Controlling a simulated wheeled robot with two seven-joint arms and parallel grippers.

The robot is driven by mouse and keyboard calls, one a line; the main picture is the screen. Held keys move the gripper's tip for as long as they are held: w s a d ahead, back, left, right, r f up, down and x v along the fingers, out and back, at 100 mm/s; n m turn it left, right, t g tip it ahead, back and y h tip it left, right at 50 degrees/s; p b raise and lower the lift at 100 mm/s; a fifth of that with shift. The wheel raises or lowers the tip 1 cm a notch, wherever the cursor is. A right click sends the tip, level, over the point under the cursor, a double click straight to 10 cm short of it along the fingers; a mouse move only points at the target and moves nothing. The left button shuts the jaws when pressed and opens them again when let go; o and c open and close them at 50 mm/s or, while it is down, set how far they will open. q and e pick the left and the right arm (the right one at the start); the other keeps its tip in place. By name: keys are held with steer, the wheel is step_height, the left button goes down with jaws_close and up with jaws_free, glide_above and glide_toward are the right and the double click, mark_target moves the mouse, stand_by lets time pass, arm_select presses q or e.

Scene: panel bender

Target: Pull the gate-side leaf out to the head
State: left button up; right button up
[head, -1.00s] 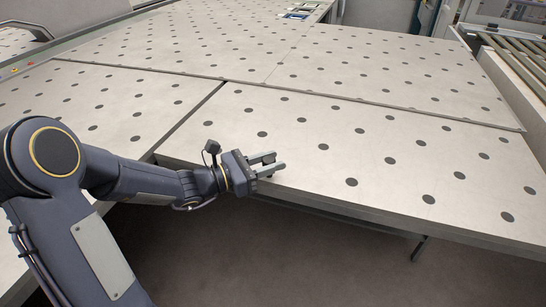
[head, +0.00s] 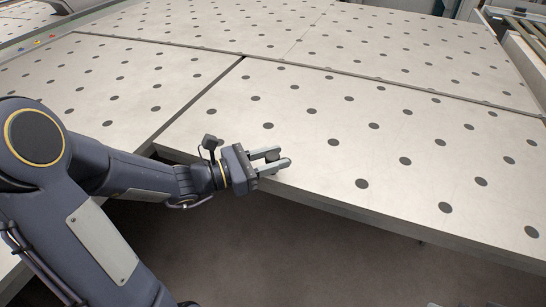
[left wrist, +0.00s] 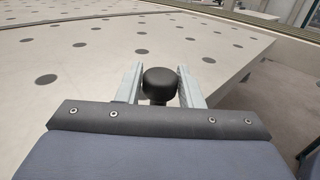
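A pale leaf with dark round spots (head: 405,161) fills the middle and right of the head view. A dark seam parts it from the panel on its left. I cannot tell from these frames which side the gate is on. My left gripper (head: 275,160) is at the leaf's near edge, by its left part. In the left wrist view, a black round knob (left wrist: 160,82) sits between the two fingers of my left gripper (left wrist: 161,88), which appear to touch it on both sides. The knob's lower part is mostly hidden.
A similar spotted panel (head: 85,88) lies to the left, and another spotted surface (head: 400,45) lies behind a long seam. Rollers (head: 528,32) show at the upper right. Dark open floor (head: 270,250) lies in front of the near edge.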

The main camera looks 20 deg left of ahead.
arm_select(q)
steer(key=shift+o, duration=1.4)
steer(key=shift+a, duration=0.1)
steer(key=v, duration=0.7)
steer(key=shift+s+a, duration=0.25)
steer(key=shift+s, duration=0.05)
